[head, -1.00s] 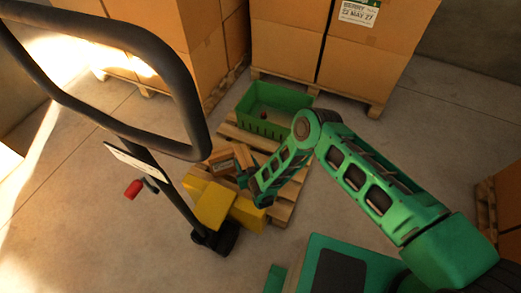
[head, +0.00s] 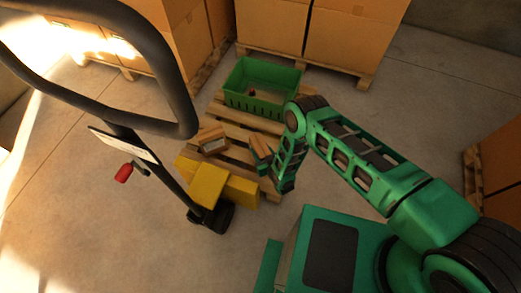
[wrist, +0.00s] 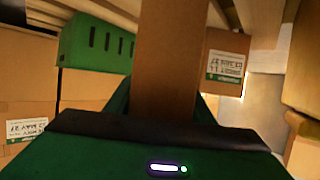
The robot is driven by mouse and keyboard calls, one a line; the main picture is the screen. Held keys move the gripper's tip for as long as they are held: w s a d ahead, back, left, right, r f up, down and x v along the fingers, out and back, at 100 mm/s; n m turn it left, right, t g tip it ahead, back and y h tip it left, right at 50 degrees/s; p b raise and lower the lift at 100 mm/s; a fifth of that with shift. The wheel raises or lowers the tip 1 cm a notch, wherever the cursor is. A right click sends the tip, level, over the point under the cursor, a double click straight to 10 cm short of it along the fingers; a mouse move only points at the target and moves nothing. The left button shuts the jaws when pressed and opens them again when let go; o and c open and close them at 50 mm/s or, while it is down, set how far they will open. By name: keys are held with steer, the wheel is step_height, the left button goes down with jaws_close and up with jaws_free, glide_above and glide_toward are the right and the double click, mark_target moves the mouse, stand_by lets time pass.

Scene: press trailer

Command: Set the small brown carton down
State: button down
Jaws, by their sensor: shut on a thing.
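My gripper (head: 264,157) is shut on a small brown carton (wrist: 166,60), which stands out between the two fingers in the wrist view. In the head view only a bit of this held carton (head: 260,145) shows beside the fingers. It is over the right part of the wooden pallet (head: 236,133); I cannot tell whether it touches the slats. Another small brown carton (head: 212,140) with a pale label lies on the pallet to the left of my gripper. It also shows in the wrist view (wrist: 222,42), right of the held carton.
A green crate (head: 262,103) with a small dark red item inside stands at the pallet's back. A yellow pallet jack (head: 207,185) with a tall black handle (head: 187,105) is at the front left. Large stacked cartons (head: 268,25) stand behind. Bare pallet slats lie between the cartons.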

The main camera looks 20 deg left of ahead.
steer(key=shift+a+f, duration=0.1)
steer(key=shift+f, duration=1.6)
steer(key=c, duration=0.8)
jaws_free()
steer(key=shift+f, duration=0.1)
steer(key=shift+c, duration=0.2)
steer(key=shift+s, duration=0.1)
steer(key=v, duration=1.2)
